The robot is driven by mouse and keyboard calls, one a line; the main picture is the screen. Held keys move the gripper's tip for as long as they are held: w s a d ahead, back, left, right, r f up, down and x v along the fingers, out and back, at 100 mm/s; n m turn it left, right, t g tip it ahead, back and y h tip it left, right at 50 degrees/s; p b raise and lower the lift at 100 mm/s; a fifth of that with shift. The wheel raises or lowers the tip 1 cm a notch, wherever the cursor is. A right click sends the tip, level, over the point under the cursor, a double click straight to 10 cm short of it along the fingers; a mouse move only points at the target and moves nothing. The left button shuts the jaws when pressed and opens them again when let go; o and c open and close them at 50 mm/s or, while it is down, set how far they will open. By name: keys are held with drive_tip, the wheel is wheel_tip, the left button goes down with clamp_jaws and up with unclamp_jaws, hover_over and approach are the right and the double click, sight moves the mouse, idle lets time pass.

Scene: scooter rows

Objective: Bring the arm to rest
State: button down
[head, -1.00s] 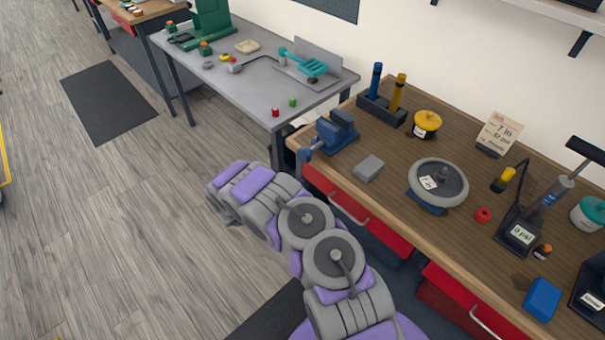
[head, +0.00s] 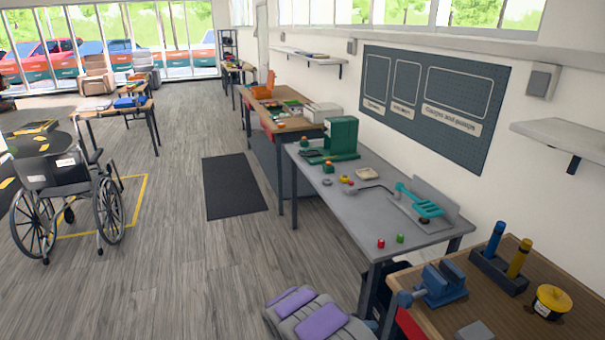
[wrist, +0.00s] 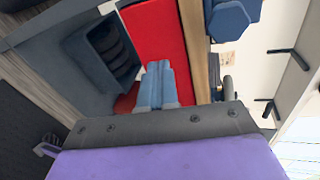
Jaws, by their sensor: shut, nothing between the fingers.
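My gripper (wrist: 158,86) shows in the wrist view as two blue-grey fingers side by side, shut and empty. They point toward a red drawer front (wrist: 155,35) under a wooden bench edge. In the head view only a part of my grey and purple arm (head: 310,316) shows at the bottom edge, folded low beside the near workbench. The gripper itself cannot be made out in the head view.
The wooden workbench (head: 495,312) at lower right carries a blue vise (head: 440,284) and a yellow-lidded tin (head: 551,302). A grey metal table (head: 350,212) stands beyond it. A wheelchair (head: 68,198) stands at left. The floor (head: 180,270) between is clear.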

drive_tip(key=s+d+r+m+g+y, duration=0.1)
drive_tip(key=s+d+r+m+g, duration=0.3)
drive_tip(key=s+r+m, duration=0.6)
drive_tip(key=s+d+r+m+g+y, duration=0.25)
drive_tip(key=s+d+r+m, duration=0.25)
drive_tip(key=r+m, duration=0.5)
drive_tip(key=s+a+r+m+g+y, duration=0.1)
drive_tip(key=s+a+r+m+y, duration=0.1)
drive_tip(key=s+r+m, duration=0.35)
drive_tip(key=s+a+r+m+g+y, duration=0.1)
drive_tip(key=s+a+r+m+y, duration=0.15)
drive_tip(key=s, duration=0.55)
drive_tip(key=s+a+r+m+t+y, duration=0.2)
drive_tip(key=s+a+m+y, duration=0.4)
drive_tip(key=s+a+m, duration=0.3)
drive_tip(key=s+a+t, duration=0.1)
drive_tip(key=s+a, duration=0.2)
drive_tip(key=s, duration=0.1)
drive_tip(key=shift+s+m, duration=0.4)
drive_tip(key=shift+d+r, duration=0.1)
